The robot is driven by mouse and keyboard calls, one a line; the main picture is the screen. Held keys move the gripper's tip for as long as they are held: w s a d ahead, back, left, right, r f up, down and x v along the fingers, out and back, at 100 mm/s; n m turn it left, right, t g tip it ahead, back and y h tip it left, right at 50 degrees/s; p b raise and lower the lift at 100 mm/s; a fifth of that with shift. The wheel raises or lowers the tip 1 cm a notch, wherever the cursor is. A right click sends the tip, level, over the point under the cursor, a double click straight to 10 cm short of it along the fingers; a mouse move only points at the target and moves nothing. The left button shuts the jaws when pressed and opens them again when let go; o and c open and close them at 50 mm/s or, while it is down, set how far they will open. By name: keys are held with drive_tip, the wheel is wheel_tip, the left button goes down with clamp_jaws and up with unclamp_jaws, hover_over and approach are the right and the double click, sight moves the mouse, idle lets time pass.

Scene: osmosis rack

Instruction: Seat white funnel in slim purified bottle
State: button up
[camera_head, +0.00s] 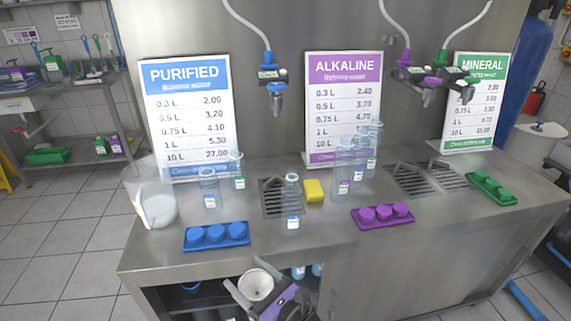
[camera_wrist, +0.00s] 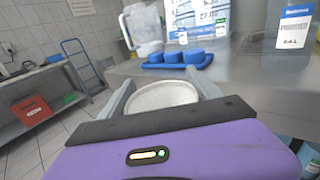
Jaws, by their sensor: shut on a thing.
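The white funnel (camera_head: 257,286) is held in front of the counter's front edge, its wide mouth facing up. My gripper (camera_head: 254,278) is shut on it, with one finger on each side. In the wrist view, the funnel's pale mouth (camera_wrist: 162,97) sits between the fingers; its spout is hidden. A slim clear bottle (camera_head: 292,207) with a blue label stands upright on the counter, beyond the funnel and to its right. A bottle with a blue purified label (camera_wrist: 294,30) shows at the right of the wrist view. The funnel is apart from the bottles.
A blue cap tray (camera_head: 217,236) and a clear jug (camera_head: 150,195) stand left on the counter. Another blue-labelled bottle (camera_head: 209,190) stands behind the tray. A yellow sponge (camera_head: 314,190) and a drain grate (camera_head: 272,197) are by the slim bottle. A purple cap tray (camera_head: 383,216) is right.

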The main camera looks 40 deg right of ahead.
drive_tip(key=w+d+r+y+p, duration=0.1)
drive_tip(key=w+d+r+p, duration=0.3)
drive_tip(key=d+r, duration=0.5)
drive_tip(key=w+d+r+n+y+p, duration=0.1)
drive_tip(key=w+d+r+p, duration=0.3)
drive_tip(key=d+r, duration=0.6)
drive_tip(key=shift+d+r+p, duration=0.3)
drive_tip(key=shift+r+p, duration=0.2)
drive_tip(key=shift+r, duration=3.45)
drive_tip(key=shift+f+p, duration=0.4)
drive_tip(key=shift+f, duration=0.05)
drive_tip(key=shift+f, duration=0.2)
drive_tip(key=shift+f+b, duration=0.6)
drive_tip(key=shift+f, duration=0.35)
drive_tip(key=shift+f, duration=0.45)
